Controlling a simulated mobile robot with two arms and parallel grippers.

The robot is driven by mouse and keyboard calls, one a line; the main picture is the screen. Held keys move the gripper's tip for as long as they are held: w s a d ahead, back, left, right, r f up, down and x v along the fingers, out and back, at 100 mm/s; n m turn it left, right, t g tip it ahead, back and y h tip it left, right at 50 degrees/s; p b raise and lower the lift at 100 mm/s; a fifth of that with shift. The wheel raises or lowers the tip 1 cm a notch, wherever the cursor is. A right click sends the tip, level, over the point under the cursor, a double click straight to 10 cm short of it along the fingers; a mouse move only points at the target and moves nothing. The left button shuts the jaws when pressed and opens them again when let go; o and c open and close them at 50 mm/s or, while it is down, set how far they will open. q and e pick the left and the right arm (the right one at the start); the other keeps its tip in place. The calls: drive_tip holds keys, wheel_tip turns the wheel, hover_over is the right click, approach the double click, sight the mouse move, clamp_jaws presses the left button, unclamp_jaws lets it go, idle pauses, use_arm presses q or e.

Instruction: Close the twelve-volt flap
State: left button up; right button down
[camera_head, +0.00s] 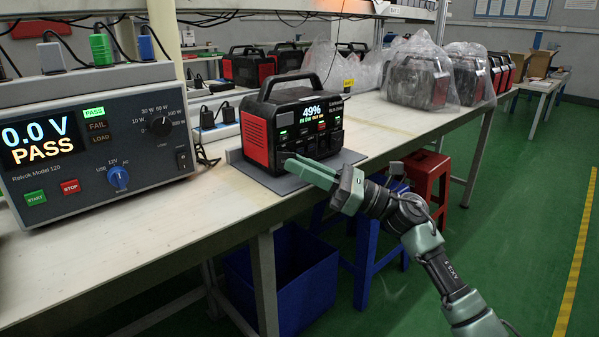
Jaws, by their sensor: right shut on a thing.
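The power station (292,127), a black box with red sides and a top handle, stands upright on a grey mat (250,168) on the workbench. Its lit screen (312,112) reads 49%. My right gripper (294,164) reaches in from the lower right, with its fingertips at the lower front of the power station. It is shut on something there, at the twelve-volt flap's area. The flap itself is too small and too covered by the fingers to make out. My left gripper is not in view.
A tester (95,145) reading 0.0 V PASS stands on the bench (160,225) at left. Bagged power stations (420,75) stand farther back. Below are a blue bin (285,275) and a red stool (428,175). The bench front near the tester is clear.

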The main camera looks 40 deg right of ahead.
idle(0.5)
drive_tip(key=c, duration=1.5)
unclamp_jaws()
drive_tip(key=shift+s+d, duration=0.1)
drive_tip(key=shift+p+v, duration=0.3)
drive_tip(key=shift+v, duration=3.6)
